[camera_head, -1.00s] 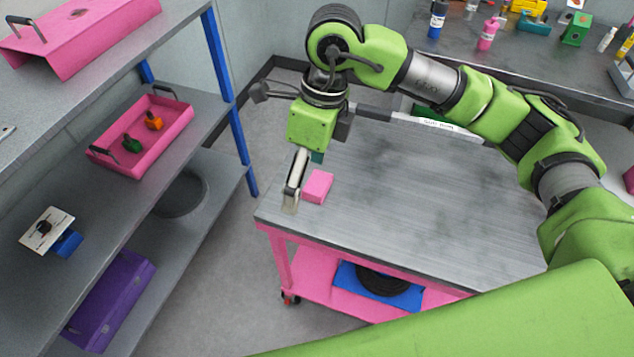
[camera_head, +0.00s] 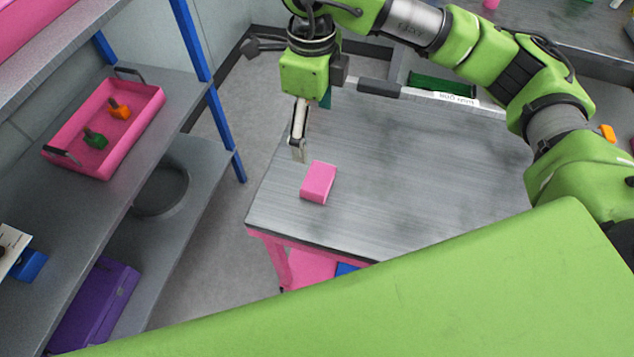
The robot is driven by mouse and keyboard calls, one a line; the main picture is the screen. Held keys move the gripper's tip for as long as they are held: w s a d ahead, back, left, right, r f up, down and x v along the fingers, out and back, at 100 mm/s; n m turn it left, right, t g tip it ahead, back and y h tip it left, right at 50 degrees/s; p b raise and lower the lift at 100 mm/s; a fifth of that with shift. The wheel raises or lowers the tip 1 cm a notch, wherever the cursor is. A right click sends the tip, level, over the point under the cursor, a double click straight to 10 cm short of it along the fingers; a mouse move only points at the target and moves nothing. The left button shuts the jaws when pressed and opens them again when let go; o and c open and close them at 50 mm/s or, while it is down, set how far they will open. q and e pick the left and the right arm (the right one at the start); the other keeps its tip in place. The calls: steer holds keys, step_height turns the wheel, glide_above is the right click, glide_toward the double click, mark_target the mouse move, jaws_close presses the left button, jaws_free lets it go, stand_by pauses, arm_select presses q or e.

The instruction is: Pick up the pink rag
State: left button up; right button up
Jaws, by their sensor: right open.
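The pink rag (camera_head: 318,183) is a small block-like pink piece lying on the grey top of the cart (camera_head: 400,200), near its left corner. My right gripper (camera_head: 299,155) points down just behind and to the left of the rag, apart from it in the picture. It is open and empty, seen nearly side-on, so one finger largely hides the other. My left gripper is out of view.
A grey shelf with blue posts (camera_head: 210,75) stands at the left. It holds a pink tray (camera_head: 150,105) with green and orange parts, and a purple case (camera_head: 95,305). A green box (camera_head: 440,85) sits behind the cart. The cart's top is otherwise clear.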

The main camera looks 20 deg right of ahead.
steer(key=f, duration=0.2)
glide_above(315, 176)
step_height(315, 176, down, 9)
steer(key=shift+w+a+r+p, duration=0.1)
steer(key=shift+w+r+p, duration=0.05)
steer(key=shift+p, duration=0.15)
steer(key=shift+f+p, duration=0.35)
steer(key=shift+f, duration=0.1)
steer(key=f+p, duration=0.1)
steer(key=f, duration=0.2)
steer(key=shift+s+f+p, duration=0.2)
steer(key=shift+f+p, duration=0.1)
steer(key=shift+p, duration=0.1)
steer(key=shift+f, duration=0.55)
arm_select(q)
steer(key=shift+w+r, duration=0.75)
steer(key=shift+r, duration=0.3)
arm_select(e)
steer(key=c, duration=1.1)
